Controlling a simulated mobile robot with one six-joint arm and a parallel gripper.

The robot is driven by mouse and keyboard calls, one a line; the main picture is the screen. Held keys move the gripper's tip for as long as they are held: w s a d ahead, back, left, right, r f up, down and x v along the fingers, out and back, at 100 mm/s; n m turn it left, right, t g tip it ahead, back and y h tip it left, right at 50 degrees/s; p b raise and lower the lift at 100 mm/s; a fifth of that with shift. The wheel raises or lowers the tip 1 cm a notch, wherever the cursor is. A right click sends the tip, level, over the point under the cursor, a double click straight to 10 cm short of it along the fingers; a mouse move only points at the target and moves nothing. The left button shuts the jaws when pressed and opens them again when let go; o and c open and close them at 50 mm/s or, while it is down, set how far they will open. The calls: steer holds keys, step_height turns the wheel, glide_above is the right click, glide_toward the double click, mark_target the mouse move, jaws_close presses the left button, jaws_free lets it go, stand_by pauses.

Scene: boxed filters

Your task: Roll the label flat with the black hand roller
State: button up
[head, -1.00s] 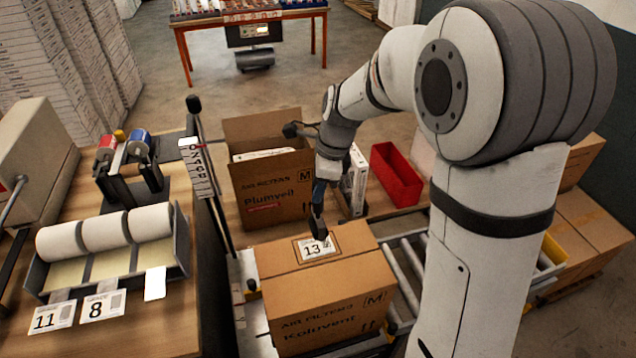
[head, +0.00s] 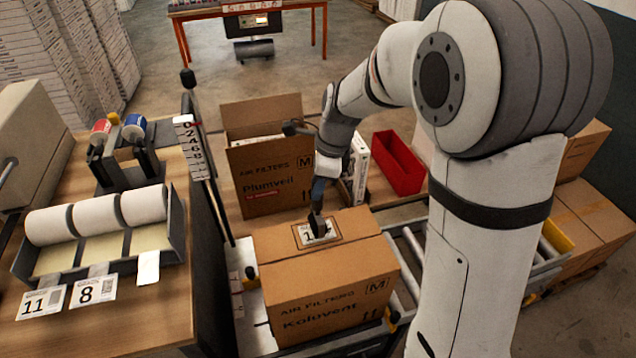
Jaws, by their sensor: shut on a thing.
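The closed carton marked "Kolovent" (head: 330,290) sits at the lower middle with its top facing up. A white label (head: 305,236) with a printed number lies inside a dark outlined frame on that top. My gripper (head: 317,208) points down over the label. It is shut on a dark thing at its tip, which appears to be the black hand roller (head: 318,229). The roller is at the label, covering part of the number; the gripper hides much of it. I cannot tell how firmly it presses or whether the label lies fully flat.
An open carton marked "Plumveil" (head: 268,180) stands behind, with a red bin (head: 398,163) to its right. A black post with a scale (head: 200,150) rises left of the carton. The left bench holds label rolls (head: 97,215) and loose labels (head: 93,290). Conveyor rollers (head: 412,260) lie right.

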steer(key=shift+f+b, duration=0.35)
steer(key=shift+f, duration=0.3)
steer(key=shift+w+d+f+p, duration=0.15)
steer(key=shift+d+p, duration=0.2)
steer(key=shift+d, duration=0.2)
steer(key=a, duration=0.2)
steer(key=s+a+p, duration=0.1)
steer(key=a, duration=0.2)
steer(key=shift+s+r, duration=0.2)
stand_by(1.3)
steer(key=shift+r, duration=0.1)
